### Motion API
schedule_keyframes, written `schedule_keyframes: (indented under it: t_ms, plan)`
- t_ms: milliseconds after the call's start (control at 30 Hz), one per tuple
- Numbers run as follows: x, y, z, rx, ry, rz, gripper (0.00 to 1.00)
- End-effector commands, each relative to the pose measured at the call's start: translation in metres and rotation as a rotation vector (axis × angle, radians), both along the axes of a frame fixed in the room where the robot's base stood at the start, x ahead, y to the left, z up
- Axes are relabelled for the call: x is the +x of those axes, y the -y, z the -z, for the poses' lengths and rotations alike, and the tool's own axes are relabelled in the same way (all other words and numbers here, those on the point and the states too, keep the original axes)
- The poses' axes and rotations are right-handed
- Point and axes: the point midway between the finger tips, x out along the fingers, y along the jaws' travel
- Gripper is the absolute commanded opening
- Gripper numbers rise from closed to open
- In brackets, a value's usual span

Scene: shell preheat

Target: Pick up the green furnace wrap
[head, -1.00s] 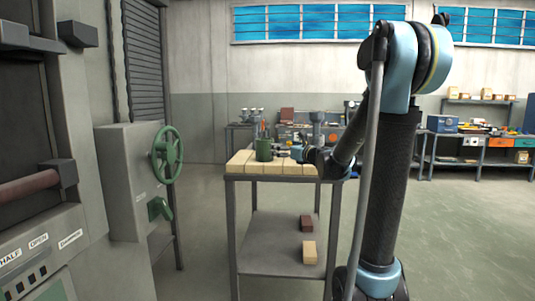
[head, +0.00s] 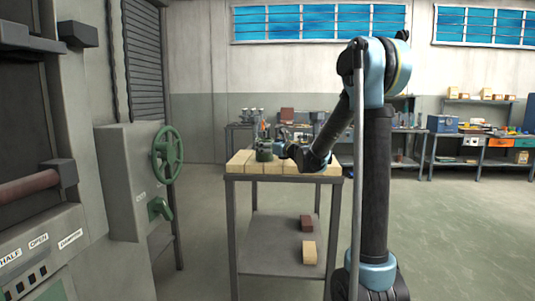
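The green furnace wrap (head: 264,153) looks like a small dark green cylinder. It stands upright on the pale block top of the metal stand (head: 232,177), near the middle of the view. My gripper (head: 279,149) is just to the right of the wrap, at about its height, with my arm reaching in from the right. It is small and dark here. I cannot tell whether its fingers are around the wrap or beside it, or whether they are open or shut.
A furnace front with a green handwheel (head: 167,155) and a green lever (head: 159,208) stands at the left. The stand's lower shelf holds a dark red brick (head: 306,222) and a tan brick (head: 309,252). Workbenches line the back wall. Floor on the right is clear.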

Motion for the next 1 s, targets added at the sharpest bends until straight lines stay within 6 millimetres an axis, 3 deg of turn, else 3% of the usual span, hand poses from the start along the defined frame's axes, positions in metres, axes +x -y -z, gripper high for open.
schedule_keyframes:
  t_ms: [200,433,667,1000]
  plan:
    - [0.020,-0.017,0.001,0.000,0.000,0.000,0.95]
    - [0.021,-0.018,0.001,0.000,0.000,0.001,0.95]
    - [0.021,-0.018,0.001,0.000,0.000,0.001,0.47]
    - [0.021,-0.018,0.000,0.000,0.000,0.001,0.47]
